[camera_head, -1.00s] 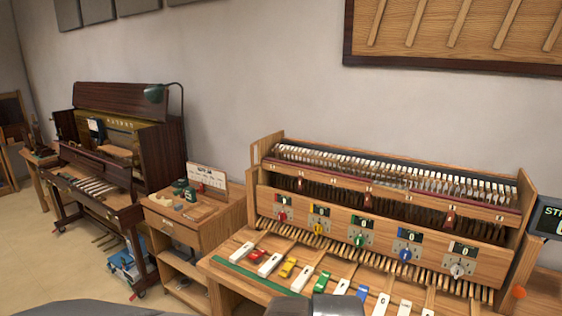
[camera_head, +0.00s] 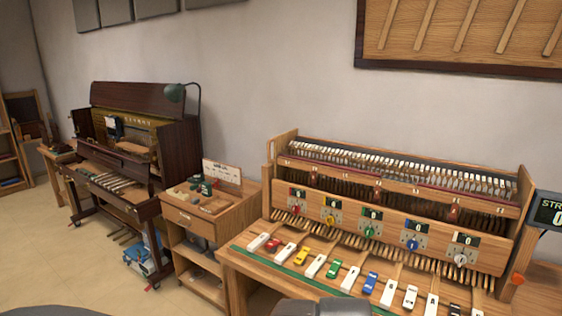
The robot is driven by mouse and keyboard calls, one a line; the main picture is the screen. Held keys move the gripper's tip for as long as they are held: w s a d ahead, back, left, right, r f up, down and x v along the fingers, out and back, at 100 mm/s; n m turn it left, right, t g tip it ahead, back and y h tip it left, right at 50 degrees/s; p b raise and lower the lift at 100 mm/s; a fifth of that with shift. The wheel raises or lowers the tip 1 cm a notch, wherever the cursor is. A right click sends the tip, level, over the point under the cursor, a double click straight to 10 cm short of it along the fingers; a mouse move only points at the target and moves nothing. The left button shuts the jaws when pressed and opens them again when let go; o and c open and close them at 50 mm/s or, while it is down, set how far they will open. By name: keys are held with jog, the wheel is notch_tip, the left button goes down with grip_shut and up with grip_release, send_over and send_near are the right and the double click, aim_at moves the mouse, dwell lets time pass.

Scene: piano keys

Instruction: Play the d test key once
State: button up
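A wooden test bench (camera_head: 250,277) stands at the front right. A row of white keys (camera_head: 349,277) runs along its front, with red, yellow, green and blue pieces among them. The keys carry small letters that I cannot read surely, so I cannot tell which is the d key. All the keys I see look level, and nothing touches them. A dark grey part of my arm shows at the bottom edge, in front of the keys. My gripper's fingers are not in view.
Above the keys, a panel holds several small displays (camera_head: 374,220) with coloured knobs. A screen (camera_head: 550,211) stands at the right edge. A small wooden cabinet (camera_head: 186,214) and a dark upright piano (camera_head: 178,150) stand to the left. Floor is clear at the lower left.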

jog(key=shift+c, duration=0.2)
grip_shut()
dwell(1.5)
